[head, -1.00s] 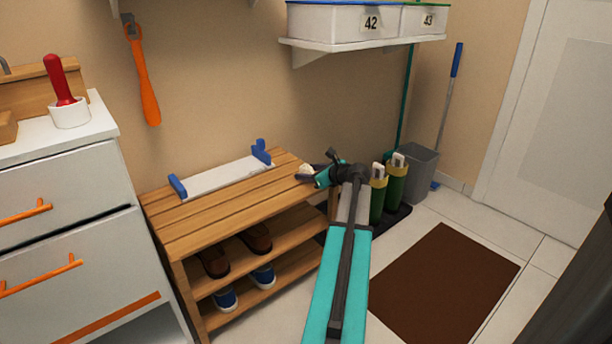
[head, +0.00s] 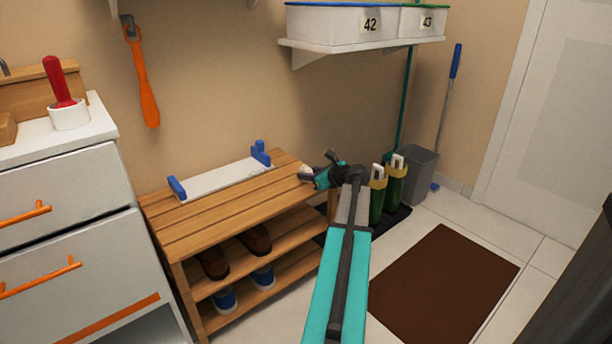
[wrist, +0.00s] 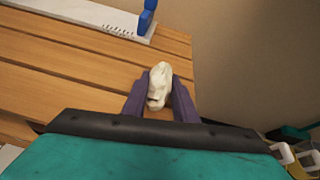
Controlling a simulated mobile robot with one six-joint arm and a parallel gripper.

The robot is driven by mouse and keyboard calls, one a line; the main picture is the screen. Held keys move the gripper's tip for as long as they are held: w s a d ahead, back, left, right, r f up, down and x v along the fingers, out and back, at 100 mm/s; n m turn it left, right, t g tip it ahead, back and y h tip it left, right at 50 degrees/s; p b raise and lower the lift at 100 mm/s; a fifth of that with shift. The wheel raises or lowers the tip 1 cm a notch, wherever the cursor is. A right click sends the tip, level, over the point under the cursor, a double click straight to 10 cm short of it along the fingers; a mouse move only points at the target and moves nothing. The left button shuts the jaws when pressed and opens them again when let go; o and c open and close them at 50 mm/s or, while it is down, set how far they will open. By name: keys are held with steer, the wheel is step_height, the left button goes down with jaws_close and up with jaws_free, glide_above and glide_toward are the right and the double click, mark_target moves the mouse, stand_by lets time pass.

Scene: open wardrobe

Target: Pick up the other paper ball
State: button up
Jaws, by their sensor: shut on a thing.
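A crumpled white paper ball (wrist: 159,86) sits between the two dark purple fingers of my gripper (wrist: 160,93) in the wrist view. The fingers are shut on it, one on each side. In the head view my gripper (head: 309,174) is at the right end of the wooden rack's top, and the paper ball (head: 305,170) shows only as a small pale patch by the fingers. The ball is at or just above the slats; I cannot tell if it touches them.
The slatted wooden rack (head: 200,228) holds shoes on its lower shelves. A white board with blue ends (head: 225,178) lies on top at the back. Green boots (head: 394,185) and a grey bin (head: 417,172) stand right. A wall shelf (head: 350,48) carries boxes above.

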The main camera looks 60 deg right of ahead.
steer(key=shift+r+p, duration=1)
steer(key=shift+r, duration=0.4)
steer(key=shift+r+p, duration=0.4)
steer(key=shift+r, duration=0.1)
steer(key=s+a+r+p, duration=0.1)
steer(key=s+p, duration=0.4)
steer(key=s, duration=1)
steer(key=shift+s+a, duration=0.4)
steer(key=shift+a, duration=0.25)
steer(key=shift+s, duration=0.1)
